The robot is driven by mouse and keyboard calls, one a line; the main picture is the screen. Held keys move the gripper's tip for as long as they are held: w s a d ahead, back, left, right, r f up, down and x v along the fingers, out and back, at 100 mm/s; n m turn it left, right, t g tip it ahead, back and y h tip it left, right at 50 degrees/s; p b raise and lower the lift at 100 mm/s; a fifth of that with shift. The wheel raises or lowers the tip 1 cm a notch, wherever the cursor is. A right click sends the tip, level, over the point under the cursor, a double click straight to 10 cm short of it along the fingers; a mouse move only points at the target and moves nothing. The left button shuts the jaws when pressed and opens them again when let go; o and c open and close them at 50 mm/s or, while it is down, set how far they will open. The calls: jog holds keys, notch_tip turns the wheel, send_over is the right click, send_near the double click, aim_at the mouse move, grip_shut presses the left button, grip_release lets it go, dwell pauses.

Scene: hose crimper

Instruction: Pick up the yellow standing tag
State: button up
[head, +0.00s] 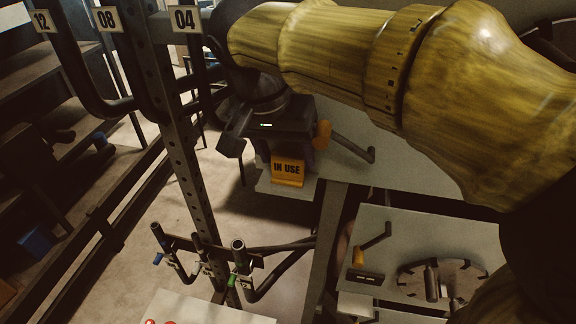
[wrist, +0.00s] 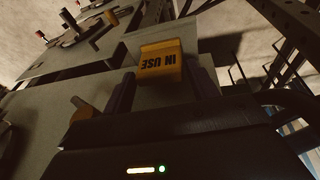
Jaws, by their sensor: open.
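The yellow standing tag (head: 288,171) reads "IN USE" and stands near the corner of a pale worktop. In the wrist view the tag (wrist: 161,63) appears upside down, centred left to right in the upper part. My gripper (head: 287,152) is above and behind the tag in the head view, its dark body covering the tabletop there. In the wrist view the dark fingers of my gripper (wrist: 164,88) are apart, one on each side of the tag's near edge. The gripper is open and holds nothing. I cannot tell whether a finger touches the tag.
A dark lever (head: 352,148) with an orange block (head: 322,133) is just right of my gripper. A dark upright rack (head: 188,180) with hooks and numbered labels stands to the left. A lower pale worktop (head: 400,225) holds a round fixture (head: 440,280).

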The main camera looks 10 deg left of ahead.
jog(key=c, duration=0.6)
jog(key=shift+w, duration=0.1)
jog(key=shift+r+b, duration=0.3)
jog(key=shift+r, duration=0.2)
jog(key=shift+s+r+b, duration=0.15)
jog(key=shift+s+b, duration=0.2)
jog(key=shift+s, duration=0.15)
jog(key=s+b, duration=0.2)
jog(key=s, duration=0.3)
jog(key=s+a+b, duration=0.1)
jog(key=s+b, duration=0.1)
jog(key=s, duration=0.4)
jog(key=s+b, duration=0.2)
jog(key=s, duration=0.4)
jog(key=shift+a+r, duration=0.1)
jog(key=shift+a, duration=0.1)
jog(key=shift+c, duration=0.2)
jog(key=shift+s+r, duration=0.1)
jog(key=shift+s, duration=0.1)
jog(key=shift+s, duration=0.1)
